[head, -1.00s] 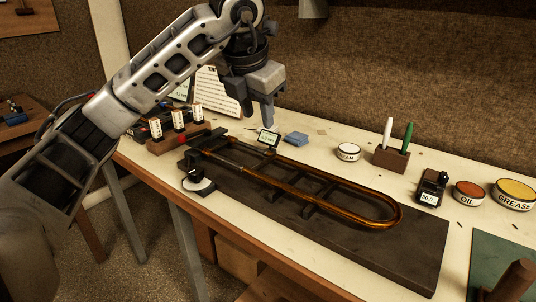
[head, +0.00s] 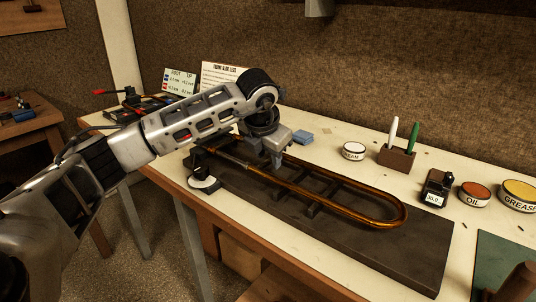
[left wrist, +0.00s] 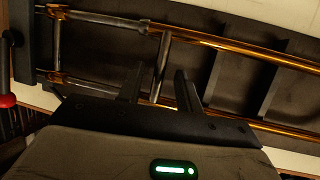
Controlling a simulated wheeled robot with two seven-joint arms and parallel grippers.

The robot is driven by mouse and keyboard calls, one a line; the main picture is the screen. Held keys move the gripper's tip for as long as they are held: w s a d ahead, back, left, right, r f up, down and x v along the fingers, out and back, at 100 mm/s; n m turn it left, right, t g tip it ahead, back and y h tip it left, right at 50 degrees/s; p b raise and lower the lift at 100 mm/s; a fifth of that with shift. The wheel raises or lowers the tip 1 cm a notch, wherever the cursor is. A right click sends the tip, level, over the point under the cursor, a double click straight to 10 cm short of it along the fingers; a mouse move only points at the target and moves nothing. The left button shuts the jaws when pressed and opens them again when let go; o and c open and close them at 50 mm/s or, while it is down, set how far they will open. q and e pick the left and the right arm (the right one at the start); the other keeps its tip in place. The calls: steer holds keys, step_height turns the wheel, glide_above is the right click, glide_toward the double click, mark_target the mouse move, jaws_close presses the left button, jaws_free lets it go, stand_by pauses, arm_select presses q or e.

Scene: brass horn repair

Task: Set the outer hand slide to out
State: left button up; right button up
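The outer hand slide (head: 390,222) is a long brass U-shaped tube lying on a dark board, its bend toward the right. In the left wrist view its two brass tubes (left wrist: 235,42) run across the picture, with a grey cross brace (left wrist: 164,60) between them. My left gripper (head: 272,160) is low over the left part of the slide. In the left wrist view the gripper (left wrist: 159,76) has its fingers apart, one on each side of the brace, with gaps showing. My arm and gripper hide part of the slide's left end in the head view. My right gripper is not in view.
The dark board (head: 420,262) lies along the bench's front edge. A white round pad (head: 204,184) sits at its left end.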

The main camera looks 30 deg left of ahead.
arm_select(q)
steer(key=shift+f, duration=0.15)
jaws_close()
steer(key=d, duration=0.7)
steer(key=shift+s+d+b, duration=0.25)
steer(key=shift+d+b, duration=0.05)
steer(key=shift+d, duration=0.3)
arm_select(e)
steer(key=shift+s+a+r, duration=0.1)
arm_select(q)
jaws_free()
steer(key=shift+d, duration=0.15)
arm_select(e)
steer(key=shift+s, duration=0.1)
